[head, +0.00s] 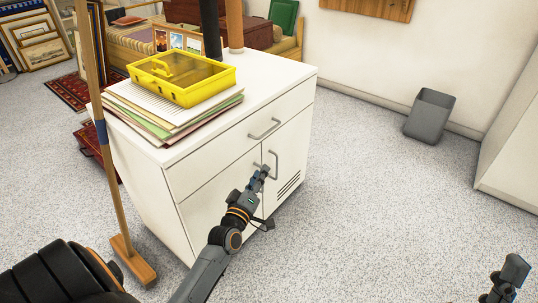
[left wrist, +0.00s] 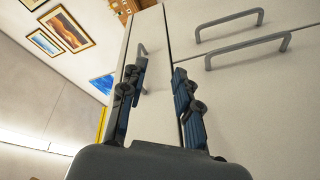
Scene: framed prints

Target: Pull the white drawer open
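The white drawer (head: 240,140) is the wide top front of a white cabinet, and it looks closed. Its grey bar handle (head: 264,128) also shows in the left wrist view (left wrist: 142,55), beyond the tip of one finger. My left gripper (head: 262,173) is in front of the cabinet, below the drawer handle and close to the door handles in the head view. In the left wrist view its fingers (left wrist: 160,95) are apart with nothing held between them. My right gripper (head: 507,282) is at the lower right corner, partly cut off, away from the cabinet.
Two door handles (left wrist: 248,48) sit below the drawer. A yellow box (head: 182,77) lies on stacked papers (head: 160,113) on the cabinet top. A broom (head: 105,160) stands at the cabinet's left. A grey bin (head: 430,115) is by the wall.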

